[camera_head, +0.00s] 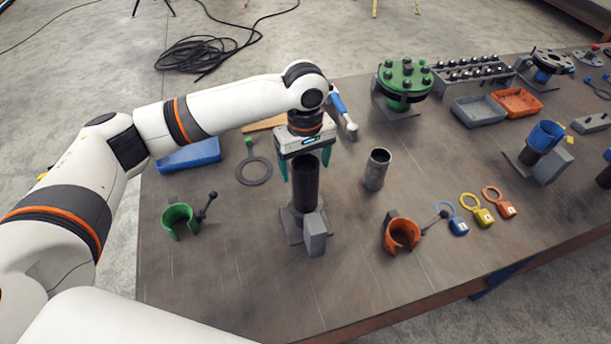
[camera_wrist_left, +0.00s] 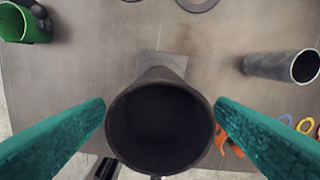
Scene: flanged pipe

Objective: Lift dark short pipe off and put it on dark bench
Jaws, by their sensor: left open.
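The dark short pipe (camera_head: 305,185) stands upright on a grey stand (camera_head: 292,222) with a small grey block at its front. In the left wrist view its open round top (camera_wrist_left: 160,125) fills the lower middle. My left gripper (camera_head: 305,172) points down over the pipe, with one teal finger on each side. In the wrist view the fingers are spread wide, with a gap beside the pipe on both sides. The dark bench (camera_head: 215,285) is the wide brown-grey top under everything. My right gripper is not in view.
A grey pipe (camera_head: 376,169) stands to the right of the stand. A green clamp (camera_head: 180,220) lies left and an orange clamp (camera_head: 402,235) lies front right. A flat ring (camera_head: 254,171) and blue tray (camera_head: 190,155) lie back left. The front left bench is clear.

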